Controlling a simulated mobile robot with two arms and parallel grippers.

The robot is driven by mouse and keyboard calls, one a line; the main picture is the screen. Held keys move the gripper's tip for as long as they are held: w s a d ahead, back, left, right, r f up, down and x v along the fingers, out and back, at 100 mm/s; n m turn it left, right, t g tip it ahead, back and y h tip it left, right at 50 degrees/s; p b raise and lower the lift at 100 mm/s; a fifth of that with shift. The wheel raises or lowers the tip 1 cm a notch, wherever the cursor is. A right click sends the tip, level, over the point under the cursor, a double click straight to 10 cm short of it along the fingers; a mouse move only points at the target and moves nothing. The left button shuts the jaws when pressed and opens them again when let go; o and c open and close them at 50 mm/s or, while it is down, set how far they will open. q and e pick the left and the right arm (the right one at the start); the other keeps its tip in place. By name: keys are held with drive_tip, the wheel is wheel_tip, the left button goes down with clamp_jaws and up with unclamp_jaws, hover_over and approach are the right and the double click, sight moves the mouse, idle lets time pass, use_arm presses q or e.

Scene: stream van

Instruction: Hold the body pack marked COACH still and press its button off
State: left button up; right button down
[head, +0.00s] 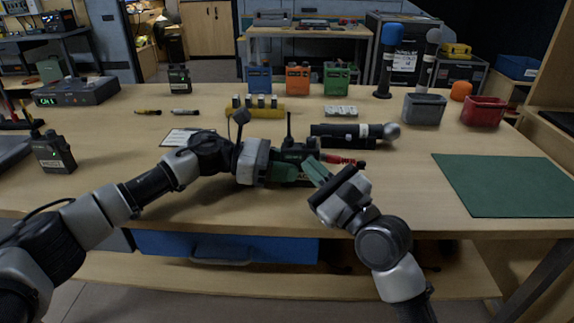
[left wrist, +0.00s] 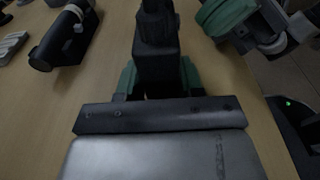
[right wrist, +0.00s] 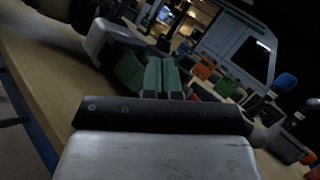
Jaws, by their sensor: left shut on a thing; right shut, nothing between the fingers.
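A dark body pack (head: 293,152) with an antenna stands near the front middle of the table. My left gripper (head: 288,172) is shut on it from the left. The pack also shows between the green fingers in the left wrist view (left wrist: 157,60). Its label is mostly covered, so I cannot read it fully, and I cannot make out its button. My right gripper (head: 315,170) is shut and empty, just right of the pack; its green fingertips lie together in the right wrist view (right wrist: 162,78). I cannot tell whether they touch the pack.
Behind the pack lie a black handheld microphone (head: 350,134) and a red-ended item (head: 343,160). Other packs stand at the left (head: 54,153) and back left (head: 179,79). A yellow battery holder (head: 258,108) is behind. A green mat (head: 505,185) lies bare at right.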

drive_tip(key=shift+w, duration=0.15)
drive_tip(key=shift+w, duration=0.25)
drive_tip(key=shift+w, duration=0.15)
idle(0.4)
drive_tip(key=shift+s, duration=0.6)
drive_tip(key=shift+s, duration=0.15)
drive_tip(key=shift+s, duration=2.85)
use_arm(q)
drive_tip(key=o, duration=1.1)
